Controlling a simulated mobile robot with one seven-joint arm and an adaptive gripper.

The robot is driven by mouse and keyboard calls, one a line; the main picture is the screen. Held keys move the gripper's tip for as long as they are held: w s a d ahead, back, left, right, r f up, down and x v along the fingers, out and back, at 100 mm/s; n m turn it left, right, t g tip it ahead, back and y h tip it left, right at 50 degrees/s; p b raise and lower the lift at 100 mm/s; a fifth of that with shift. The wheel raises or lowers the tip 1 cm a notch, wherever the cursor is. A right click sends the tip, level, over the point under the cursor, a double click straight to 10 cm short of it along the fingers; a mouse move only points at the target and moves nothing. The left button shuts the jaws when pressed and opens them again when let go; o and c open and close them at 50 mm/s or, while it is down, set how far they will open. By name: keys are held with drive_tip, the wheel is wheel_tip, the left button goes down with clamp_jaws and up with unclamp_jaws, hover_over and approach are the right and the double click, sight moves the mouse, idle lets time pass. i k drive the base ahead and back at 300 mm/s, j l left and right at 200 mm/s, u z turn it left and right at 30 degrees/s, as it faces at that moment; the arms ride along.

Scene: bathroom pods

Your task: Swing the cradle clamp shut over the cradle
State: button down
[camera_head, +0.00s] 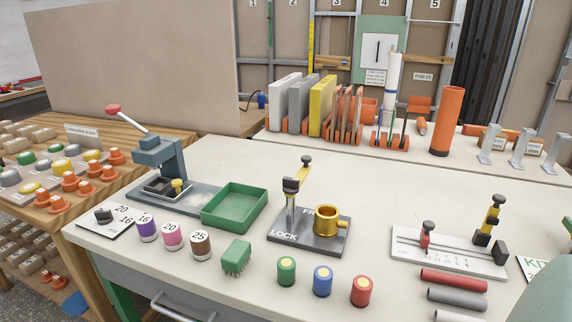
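A white board with a printed scale (430,250) at the right looks like the cradle. A yellow clamp arm with a black knob (488,220), seemingly the cradle clamp, stands raised and steeply upright at its right end, beside a black block (501,253). A red slider with a dark knob (427,235) stands toward the board's left end. No label names the cradle or clamp. A dark plate marked LOCK (290,247), left of it, also carries a yellow arm with a black knob (305,172) and a brass cup (326,221). My gripper is not in view.
Red and grey cylinders (455,281) lie in front of the board. Green, blue and red capped pieces (322,281) stand at the front middle. A tall orange tube (446,120) stands behind. A green tray (235,207) and a lever press (155,160) are left.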

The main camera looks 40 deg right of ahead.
sight(302, 173)
drive_tip(key=z, duration=1.2)
